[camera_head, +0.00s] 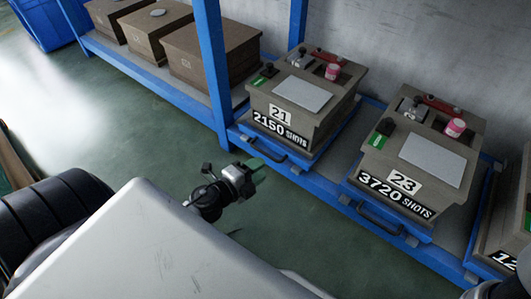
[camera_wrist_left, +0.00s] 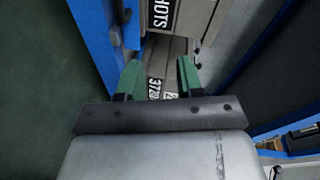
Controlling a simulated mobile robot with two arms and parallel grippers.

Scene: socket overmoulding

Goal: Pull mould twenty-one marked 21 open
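Mould twenty-one (camera_head: 325,120) is a grey-brown block with a white 21 plate (camera_head: 280,115) and a "2150 SHOTS" label on its front. It sits on a blue sliding base (camera_head: 290,157) on the blue rack. A dark bar handle (camera_head: 262,148) runs along the front of that base. My left gripper (camera_head: 262,168) is just in front of and below this handle, apart from it as far as I can tell. In the left wrist view its green fingers (camera_wrist_left: 159,77) are spread with nothing between them. Part of a mould with "HOTS" lettering (camera_wrist_left: 162,14) shows beyond them.
Mould 23 (camera_head: 455,140), labelled 3720 SHOTS, stands to the right on its own base with a handle (camera_head: 380,217). Another mould (camera_head: 510,225) is at the right edge. A blue post (camera_head: 213,70) rises left of mould twenty-one. Brown boxes (camera_head: 212,55) stand beyond it.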

